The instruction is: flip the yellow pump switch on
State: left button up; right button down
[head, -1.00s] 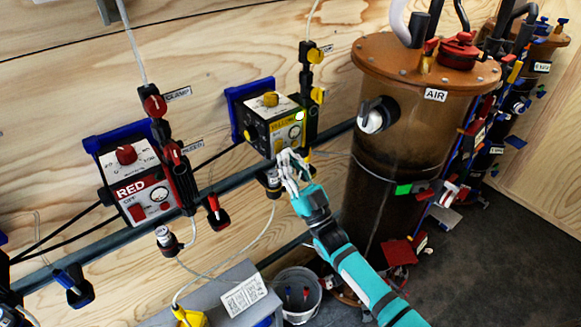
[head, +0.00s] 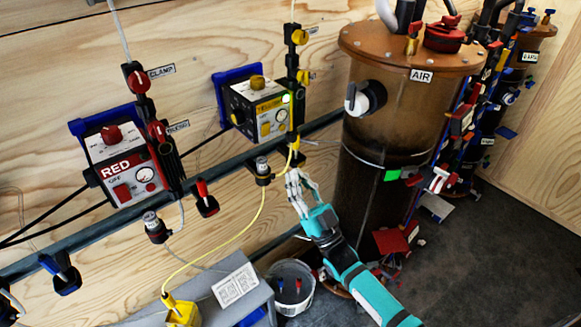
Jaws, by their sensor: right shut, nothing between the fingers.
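The yellow pump box (head: 260,108) is mounted on the wooden wall, with a yellow knob on top, a gauge and a small green light showing at its right edge. Its yellow switch (head: 265,129) is low on the front, left of the gauge; its exact tilt is too small to tell. A hose (head: 238,232) filled with yellow runs from the fitting below the box to a yellow connector at the bottom. My right gripper (head: 294,178) is shut and empty, below and right of the box, apart from it. My left gripper is not in view.
The red pump box (head: 125,170) hangs to the left. A pipe (head: 215,160) runs along the wall under both boxes. The large brown AIR tank (head: 385,130) stands close on the right. A bucket (head: 291,290) and a grey box stand below.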

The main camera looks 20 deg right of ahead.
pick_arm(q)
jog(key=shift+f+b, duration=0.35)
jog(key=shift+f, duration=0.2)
pick_arm(e)
jog(key=shift+v, duration=1.7)
jog(key=shift+f, duration=0.1)
notch_tip(320, 180, down, 24)
jog(key=s+d+m+g+h, duration=0.1)
jog(key=m+g+h, duration=0.1)
jog(key=g+h, duration=0.4)
jog(key=s+d+f+g+h, duration=0.1)
jog(key=s+f+g, duration=0.65)
jog(key=f, duration=0.95)
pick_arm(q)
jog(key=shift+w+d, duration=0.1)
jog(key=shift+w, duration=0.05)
pick_arm(e)
jog(key=s+f+g, duration=0.3)
jog(key=s+f, duration=0.3)
jog(key=s, duration=0.6)
jog(key=s+d+f+g+h, duration=0.1)
jog(key=s+f+g, duration=0.2)
jog(key=s, duration=0.9)
jog(key=s+f+g+h, duration=0.1)
jog(key=s+f+g, duration=0.3)
jog(key=s+f, duration=0.5)
jog(key=s, duration=0.3)
jog(key=shift+s+d, duration=0.25)
jog(key=shift+s, duration=0.15)
